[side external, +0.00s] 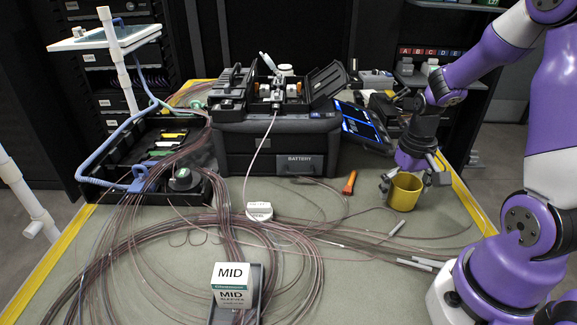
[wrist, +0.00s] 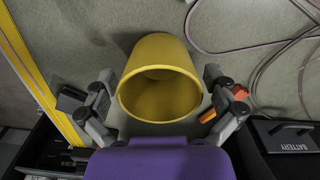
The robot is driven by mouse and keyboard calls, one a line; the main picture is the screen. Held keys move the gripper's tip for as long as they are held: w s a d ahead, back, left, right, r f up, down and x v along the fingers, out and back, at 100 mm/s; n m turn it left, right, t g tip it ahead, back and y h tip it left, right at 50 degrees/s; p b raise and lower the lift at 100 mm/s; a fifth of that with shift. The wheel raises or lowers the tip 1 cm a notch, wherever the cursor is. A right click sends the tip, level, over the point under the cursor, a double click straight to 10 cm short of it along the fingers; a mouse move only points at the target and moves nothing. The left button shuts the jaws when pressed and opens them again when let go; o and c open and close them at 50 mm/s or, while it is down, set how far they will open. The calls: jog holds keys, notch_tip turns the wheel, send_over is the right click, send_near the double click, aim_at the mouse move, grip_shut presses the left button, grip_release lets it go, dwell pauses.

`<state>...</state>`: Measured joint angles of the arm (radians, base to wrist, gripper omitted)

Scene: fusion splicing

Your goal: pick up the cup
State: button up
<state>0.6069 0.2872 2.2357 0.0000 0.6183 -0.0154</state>
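The yellow cup (side external: 404,192) stands upright on the grey-green table mat (side external: 350,285), at the right of the side external view. It also shows in the middle of the wrist view (wrist: 158,85), with its open mouth towards the camera. My gripper (side external: 413,178) is down at the cup. In the wrist view my gripper (wrist: 160,100) is open, with one finger on each side of the cup. A gap shows between the cup wall and each finger, so neither finger visibly touches it. The tips are partly hidden in the side external view.
A black splicer case (side external: 275,150) with a tilted screen (side external: 362,126) stands behind and left of the cup. An orange-handled tool (side external: 350,182) lies to its left. Thin cables (side external: 320,240) and grey pens (side external: 415,264) lie in front. A MID box (side external: 232,285) stands at the front.

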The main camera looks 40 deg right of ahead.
jog(key=c, duration=1.1)
jog(key=shift+o, duration=0.2)
jog(key=shift+r, duration=0.1)
